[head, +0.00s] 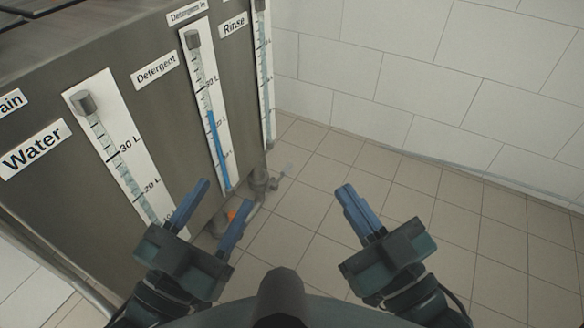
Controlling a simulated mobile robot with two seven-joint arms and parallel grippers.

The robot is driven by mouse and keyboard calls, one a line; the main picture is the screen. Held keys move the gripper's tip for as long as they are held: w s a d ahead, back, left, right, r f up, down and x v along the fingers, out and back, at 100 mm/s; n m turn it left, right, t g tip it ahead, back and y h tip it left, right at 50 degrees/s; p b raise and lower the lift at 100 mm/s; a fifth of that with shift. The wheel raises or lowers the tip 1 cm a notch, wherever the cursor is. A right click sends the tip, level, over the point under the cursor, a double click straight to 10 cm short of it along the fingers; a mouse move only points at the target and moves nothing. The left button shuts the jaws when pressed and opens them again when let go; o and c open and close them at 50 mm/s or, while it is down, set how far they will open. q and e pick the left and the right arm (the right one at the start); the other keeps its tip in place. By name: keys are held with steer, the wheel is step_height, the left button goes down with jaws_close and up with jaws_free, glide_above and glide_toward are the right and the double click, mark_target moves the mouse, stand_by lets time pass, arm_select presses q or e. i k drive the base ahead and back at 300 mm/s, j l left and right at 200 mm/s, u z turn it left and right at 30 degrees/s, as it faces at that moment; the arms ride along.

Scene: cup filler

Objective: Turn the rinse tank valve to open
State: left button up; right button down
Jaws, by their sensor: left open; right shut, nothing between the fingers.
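The "Rinse" label (234,24) and its level gauge (264,75) are at the far right end of the grey tank front. Below that gauge, a small pipe fitting with a pale bluish handle (277,183) sticks out near the floor. It looks like the rinse valve, but it is too small to tell its position. My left gripper (225,192) is open and empty, in front of the tank's lower part. It is nearer to me than the fitting and left of it. My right gripper (350,191) is shut and empty, right of the fitting over the floor. Neither appears to touch anything.
The Detergent gauge (208,110) with a blue column and the Water gauge (117,140) are further left. An orange part (231,215) shows low behind my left gripper. Tiled floor (425,215) is clear on the right, up to the white wall (420,75).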

mark_target(274, 186)
steer(key=l+u, duration=0.1)
steer(key=u, duration=0.25)
steer(key=l+u, duration=0.1)
steer(key=u, duration=0.25)
steer(key=l+u, duration=0.1)
steer(key=u, duration=0.25)
steer(key=k+l+u, duration=0.1)
steer(key=l+u, duration=0.15)
steer(key=k+l+u, duration=0.2)
steer(key=l, duration=0.25)
steer(key=l+u, duration=0.25)
steer(key=k+l, duration=0.1)
steer(key=l, duration=0.2)
steer(key=k+l, duration=0.1)
steer(key=l, duration=0.25)
steer(key=k+l+u, duration=0.1)
steer(key=l, duration=0.2)
steer(key=i, duration=0.75)
